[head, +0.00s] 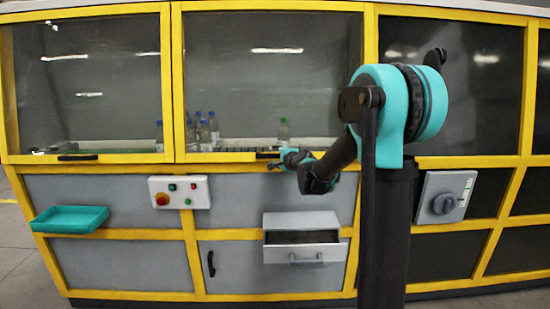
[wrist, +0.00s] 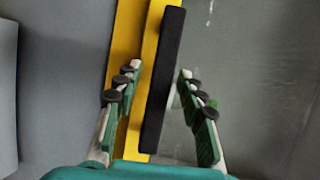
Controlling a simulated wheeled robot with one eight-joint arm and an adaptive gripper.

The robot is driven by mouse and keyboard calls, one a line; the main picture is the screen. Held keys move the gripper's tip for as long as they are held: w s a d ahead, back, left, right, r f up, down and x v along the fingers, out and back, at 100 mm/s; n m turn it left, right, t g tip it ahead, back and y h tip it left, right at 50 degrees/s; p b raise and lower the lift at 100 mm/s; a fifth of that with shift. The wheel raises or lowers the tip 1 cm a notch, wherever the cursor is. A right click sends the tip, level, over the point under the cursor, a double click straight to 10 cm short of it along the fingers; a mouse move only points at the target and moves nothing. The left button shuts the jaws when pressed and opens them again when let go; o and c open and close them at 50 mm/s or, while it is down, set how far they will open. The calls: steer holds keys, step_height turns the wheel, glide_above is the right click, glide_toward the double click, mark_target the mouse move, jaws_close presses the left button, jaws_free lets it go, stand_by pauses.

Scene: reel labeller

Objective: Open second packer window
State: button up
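The second packer window (head: 270,70) is a clear pane in a yellow frame, second from the left, and looks closed. Its black bar handle (head: 267,155) sits on the lower yellow rail, partly hidden by my gripper (head: 281,161). In the wrist view, the handle (wrist: 166,75) runs lengthwise between the two green fingers of my gripper (wrist: 159,71). The fingers are open, with a visible gap on each side of the handle. I cannot tell how deep the handle sits between them.
The first window (head: 85,85) with its own handle (head: 77,157) is at left. Below are a teal tray (head: 70,219), a button box (head: 180,192), a partly open drawer (head: 302,251) and a rotary switch (head: 444,203). Bottles (head: 205,134) stand behind the glass.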

mark_target(270, 69)
steer(key=shift+c, duration=0.5)
jaws_close()
steer(key=w+r, duration=0.3)
steer(key=r, duration=0.8)
steer(key=w+r, duration=0.3)
steer(key=r, duration=0.9)
steer(key=w+r, duration=0.3)
steer(key=r, duration=0.8)
steer(key=shift+r, duration=0.25)
steer(key=shift+o, duration=0.5)
jaws_free()
steer(key=shift+s, duration=0.1)
